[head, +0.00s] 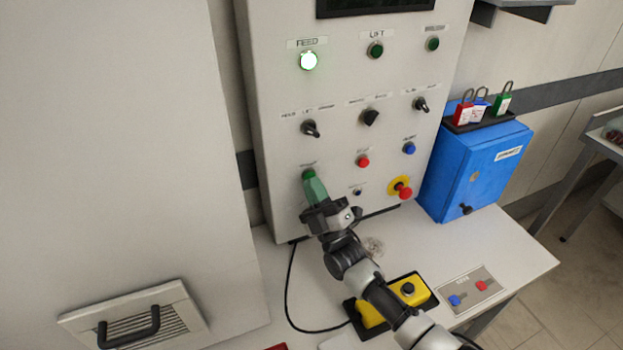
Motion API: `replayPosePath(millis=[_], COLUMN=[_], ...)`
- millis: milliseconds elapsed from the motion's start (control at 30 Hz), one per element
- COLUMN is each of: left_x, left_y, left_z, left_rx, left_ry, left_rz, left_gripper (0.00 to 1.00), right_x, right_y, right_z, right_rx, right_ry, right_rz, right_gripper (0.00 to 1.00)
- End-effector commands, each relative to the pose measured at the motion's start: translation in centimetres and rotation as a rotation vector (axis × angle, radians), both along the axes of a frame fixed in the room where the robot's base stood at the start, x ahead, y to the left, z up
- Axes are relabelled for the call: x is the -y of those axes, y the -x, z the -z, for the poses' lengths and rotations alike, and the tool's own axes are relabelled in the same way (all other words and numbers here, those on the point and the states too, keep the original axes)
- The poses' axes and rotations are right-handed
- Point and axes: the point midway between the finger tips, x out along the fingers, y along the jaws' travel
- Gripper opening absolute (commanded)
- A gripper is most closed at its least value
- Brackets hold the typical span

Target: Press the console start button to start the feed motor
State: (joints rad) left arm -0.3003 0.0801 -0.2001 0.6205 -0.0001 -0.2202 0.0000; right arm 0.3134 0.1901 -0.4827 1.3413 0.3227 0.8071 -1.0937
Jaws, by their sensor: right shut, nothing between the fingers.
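The grey console (270,130) stands upright at the back of the bench. Its green start button (308,173) is at the lower left of the panel. My right gripper (309,178) is shut and empty, with its greenish fingertips at the start button, seemingly touching it and covering part of it. The lamp under the FEED label (308,60) glows bright. The LIFT lamp (375,50) and the lamp to its right (432,43) are dark green. My left gripper is not in view.
A red button (363,160), a blue button (409,148) and a red emergency stop (404,191) on yellow are nearby. A blue box (470,165) with padlocks stands right. A yellow control box (370,315) lies on the bench (510,255) beneath my right arm.

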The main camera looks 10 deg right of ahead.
Motion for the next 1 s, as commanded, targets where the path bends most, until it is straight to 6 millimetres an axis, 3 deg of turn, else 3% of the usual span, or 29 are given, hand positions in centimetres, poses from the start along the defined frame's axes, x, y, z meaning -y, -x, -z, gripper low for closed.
replayPosePath(millis=[833,1000], left_x=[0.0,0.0], left_y=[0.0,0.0], left_z=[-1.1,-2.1], left_rx=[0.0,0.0], left_ry=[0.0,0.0], left_rz=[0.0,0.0], left_gripper=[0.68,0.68], right_x=[0.3,0.6], right_y=[1.7,3.0], right_z=[0.0,-0.2], right_rx=[0.0,-0.001], right_ry=[0.0,0.0], right_rz=[0.0,0.0], right_gripper=[0.0,0.0])
